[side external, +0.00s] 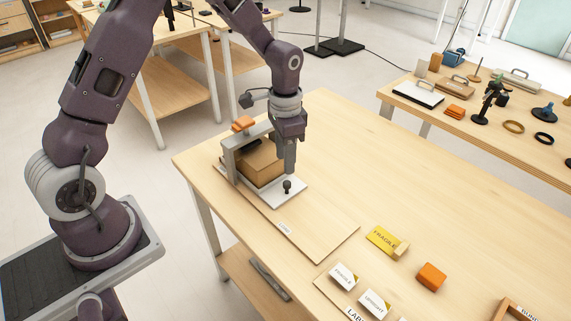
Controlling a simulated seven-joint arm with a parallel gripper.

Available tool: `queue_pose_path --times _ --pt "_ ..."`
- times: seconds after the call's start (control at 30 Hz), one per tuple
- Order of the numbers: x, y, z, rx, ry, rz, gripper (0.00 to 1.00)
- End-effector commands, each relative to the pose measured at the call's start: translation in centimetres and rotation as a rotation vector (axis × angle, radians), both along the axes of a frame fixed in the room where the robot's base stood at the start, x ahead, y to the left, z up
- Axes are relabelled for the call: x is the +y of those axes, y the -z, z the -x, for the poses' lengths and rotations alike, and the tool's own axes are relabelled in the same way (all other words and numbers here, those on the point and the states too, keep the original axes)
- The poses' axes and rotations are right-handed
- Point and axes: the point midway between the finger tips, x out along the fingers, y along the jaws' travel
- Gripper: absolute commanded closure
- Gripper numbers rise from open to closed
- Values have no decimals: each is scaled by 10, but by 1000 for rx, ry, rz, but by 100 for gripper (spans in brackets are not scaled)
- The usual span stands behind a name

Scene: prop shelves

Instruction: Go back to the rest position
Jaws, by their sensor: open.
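My gripper (289,172) points down at the left part of the wooden table (330,150). It is open, though the gap between its fingers is hard to see from this side. Its tips are close above a small black knob (287,186) on a pale plate (283,200); I cannot tell whether they touch it. A brown cardboard box (257,165) sits just left of my gripper, under a grey frame (230,160). The far side of the box is hidden.
A wooden board (320,235) lies in front of the plate. A yellow "FRAGILE" sign (383,240), an orange block (431,277) and white label signs (343,276) stand toward the front right. The table's back right is clear. Another table (465,125) with props stands behind.

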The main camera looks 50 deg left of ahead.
Motion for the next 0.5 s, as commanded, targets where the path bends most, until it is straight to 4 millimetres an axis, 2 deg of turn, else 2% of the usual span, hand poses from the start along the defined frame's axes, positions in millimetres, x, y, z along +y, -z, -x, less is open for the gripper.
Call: queue_pose_path --times 0.17,0.27,0.37,0.4,0.47,0.5 --pt "0 0 0 -1 0 0 59" --pt "-1 -20 3 -25 -13 -8 59" --pt "-6 -80 25 -98 -60 -29 59" --pt "-8 -108 40 -136 -88 -35 59" --pt "-13 -145 69 -192 -133 -37 59" --pt "-16 -165 90 -230 -165 -34 59"
